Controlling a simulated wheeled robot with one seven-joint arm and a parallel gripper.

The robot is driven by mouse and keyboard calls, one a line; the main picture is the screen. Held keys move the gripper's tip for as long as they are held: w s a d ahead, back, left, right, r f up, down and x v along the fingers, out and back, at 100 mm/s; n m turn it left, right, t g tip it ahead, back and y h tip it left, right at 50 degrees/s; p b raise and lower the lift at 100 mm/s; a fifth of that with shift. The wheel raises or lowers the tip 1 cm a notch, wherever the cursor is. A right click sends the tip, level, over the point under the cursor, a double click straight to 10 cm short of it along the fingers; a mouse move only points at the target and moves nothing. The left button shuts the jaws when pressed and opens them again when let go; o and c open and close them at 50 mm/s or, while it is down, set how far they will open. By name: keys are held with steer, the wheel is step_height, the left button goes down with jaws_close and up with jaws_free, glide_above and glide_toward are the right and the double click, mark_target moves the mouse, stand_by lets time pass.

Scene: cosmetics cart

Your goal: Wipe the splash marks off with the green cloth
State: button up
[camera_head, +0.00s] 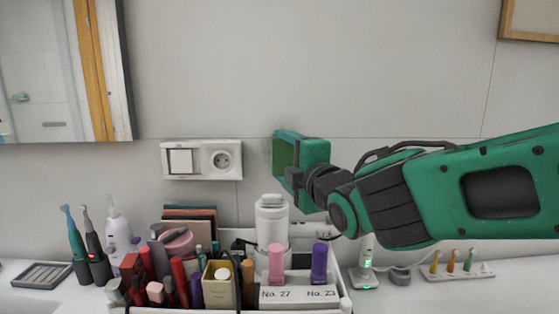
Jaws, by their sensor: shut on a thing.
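My gripper (310,162) is at the wall, right of the socket plate and above the cosmetics cart. It is shut on the green cloth (283,154), which shows as a darker green patch at the hand's left end, facing the wall. The fingers are mostly hidden by the hand, and I cannot tell whether the cloth touches the wall. I cannot make out splash marks on the visible wall (380,75) or on the mirror (45,70); the hand and arm cover part of the wall.
The cart tray (305,306) below holds a white bottle (271,225), lipsticks, a pink tube (275,263) and a purple tube (319,262). A switch and socket plate (202,160) is to the left. Toothbrushes (92,247) stand further left. The wall above is clear.

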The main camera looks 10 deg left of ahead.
steer(key=shift+w+d, duration=0.1)
steer(key=shift+d, duration=0.15)
steer(key=shift+w+d, duration=0.1)
steer(key=shift+d, duration=0.7)
steer(key=shift+a+r, duration=0.1)
steer(key=shift+r, duration=0.75)
steer(key=shift+a, duration=1)
steer(key=shift+s+a, duration=0.25)
steer(key=shift+a, duration=0.25)
steer(key=shift+s+a, duration=0.2)
steer(key=shift+a, duration=0.3)
steer(key=shift+a, duration=0.1)
